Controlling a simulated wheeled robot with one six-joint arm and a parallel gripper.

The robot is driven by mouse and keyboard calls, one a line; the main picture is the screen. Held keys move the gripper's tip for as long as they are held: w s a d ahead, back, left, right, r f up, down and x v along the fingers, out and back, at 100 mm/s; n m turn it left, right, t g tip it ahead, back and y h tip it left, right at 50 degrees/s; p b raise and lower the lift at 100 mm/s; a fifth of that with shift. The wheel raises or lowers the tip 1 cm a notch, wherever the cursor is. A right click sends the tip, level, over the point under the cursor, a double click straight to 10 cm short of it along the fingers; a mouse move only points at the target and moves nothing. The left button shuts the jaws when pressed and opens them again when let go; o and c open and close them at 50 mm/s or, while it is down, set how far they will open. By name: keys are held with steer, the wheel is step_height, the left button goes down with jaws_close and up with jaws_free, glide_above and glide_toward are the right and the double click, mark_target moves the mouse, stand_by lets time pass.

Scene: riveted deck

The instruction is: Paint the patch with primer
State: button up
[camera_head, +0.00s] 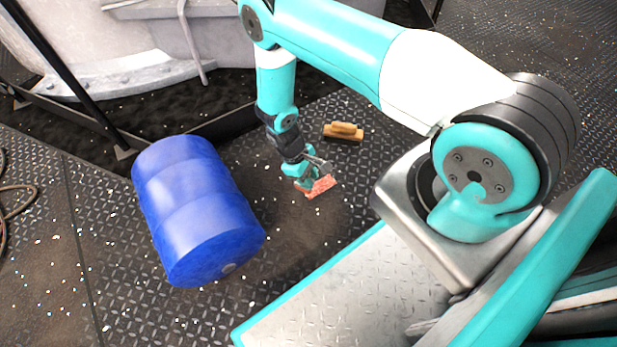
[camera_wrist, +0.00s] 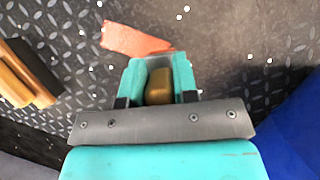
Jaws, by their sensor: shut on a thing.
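A reddish-orange patch (camera_head: 321,187) lies flat on the dark deck, and its edges look uneven. It also shows in the wrist view (camera_wrist: 135,41), just beyond my fingertips. My gripper (camera_head: 308,180) is low over the deck at the left side of the patch. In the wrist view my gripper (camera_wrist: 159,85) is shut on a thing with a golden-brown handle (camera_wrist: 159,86). The handle's lower end is hidden, so I cannot tell whether it touches the patch. I cannot tell whether the red is primer or bare surface.
A wooden block brush (camera_head: 343,132) lies behind the patch; the wrist view shows it at left (camera_wrist: 22,75). A large blue drum (camera_head: 195,210) lies on its side at left of my gripper. A pale machine housing (camera_head: 140,50) and dark frame stand behind. White specks dot the deck.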

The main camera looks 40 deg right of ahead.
steer(key=shift+r, duration=0.45)
steer(key=shift+r+p, duration=1.3)
steer(key=shift+r, duration=0.1)
